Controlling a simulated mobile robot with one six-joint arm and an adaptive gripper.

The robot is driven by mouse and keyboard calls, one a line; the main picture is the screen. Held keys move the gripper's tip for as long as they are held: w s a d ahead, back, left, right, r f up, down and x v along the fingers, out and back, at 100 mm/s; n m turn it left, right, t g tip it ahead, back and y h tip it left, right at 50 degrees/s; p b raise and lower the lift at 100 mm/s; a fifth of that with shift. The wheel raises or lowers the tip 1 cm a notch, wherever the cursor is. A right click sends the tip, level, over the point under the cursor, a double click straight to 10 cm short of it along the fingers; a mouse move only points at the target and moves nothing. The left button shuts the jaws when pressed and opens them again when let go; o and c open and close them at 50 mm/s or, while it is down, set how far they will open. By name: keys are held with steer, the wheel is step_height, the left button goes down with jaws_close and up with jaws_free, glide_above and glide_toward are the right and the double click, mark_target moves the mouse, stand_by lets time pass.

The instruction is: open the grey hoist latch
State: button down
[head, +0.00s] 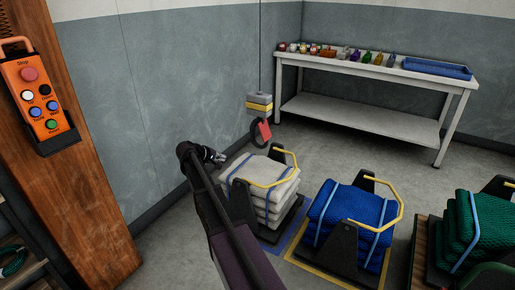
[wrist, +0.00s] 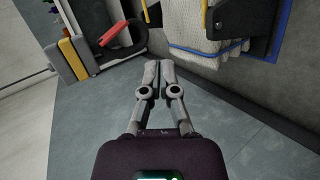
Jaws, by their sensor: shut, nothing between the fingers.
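The hoist block (head: 259,101), grey with a yellow band, hangs on a thin cable near the wall corner. A black hook (head: 255,135) is below it, with a flat red piece (head: 265,131) across its opening. I cannot make out a grey latch. In the wrist view the red piece (wrist: 123,36) and the yellow band (wrist: 73,58) show at upper left, beyond the fingertips. My gripper (head: 221,157) is shut and empty, left of and below the hook, apart from it. Its closed fingers (wrist: 157,66) point toward the scene's upper middle.
A white net bale (head: 262,182) with yellow handle stands below the hook. Blue (head: 350,210) and green (head: 485,228) bales stand to its right. A table (head: 365,70) with small coloured items and a blue tray (head: 437,67) is behind. A button pendant (head: 38,95) hangs on the wooden post.

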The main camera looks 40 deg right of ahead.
steer(key=w+d+f+n+h+b, duration=0.1)
steer(key=w+d+f+h+b, duration=0.1)
steer(key=w+d+b, duration=0.4)
steer(key=w+d+f+n+h+b, duration=0.2)
steer(key=w+d+f+b, duration=0.3)
steer(key=b, duration=0.3)
steer(key=w+d+f+n+t+h+b, duration=0.1)
steer(key=w+d+f+h+b, duration=0.2)
steer(key=w+d+b, duration=0.3)
steer(key=shift+w+d+f+h+b, duration=0.25)
steer(key=shift+w+d+h+b, duration=0.2)
steer(key=shift+d, duration=0.6)
steer(key=shift+d, duration=0.1)
glide_toward(266, 132)
steer(key=w+d+f, duration=0.2)
steer(key=w+d, duration=0.1)
steer(key=w, duration=0.2)
steer(key=shift+s+d+r+p, duration=0.15)
steer(key=shift+s+r+p, duration=0.1)
steer(key=shift+s+p, duration=0.25)
steer(key=shift+s+d+r+p, duration=0.15)
steer(key=shift+s+r+p, duration=0.1)
steer(key=shift+s, duration=0.35)
steer(key=shift+s+d+r+p, duration=0.1)
steer(key=shift+s+r+p, duration=0.15)
steer(key=shift+s+p, duration=0.25)
steer(key=shift+a+n, duration=0.2)
steer(key=shift+n, duration=0.2)
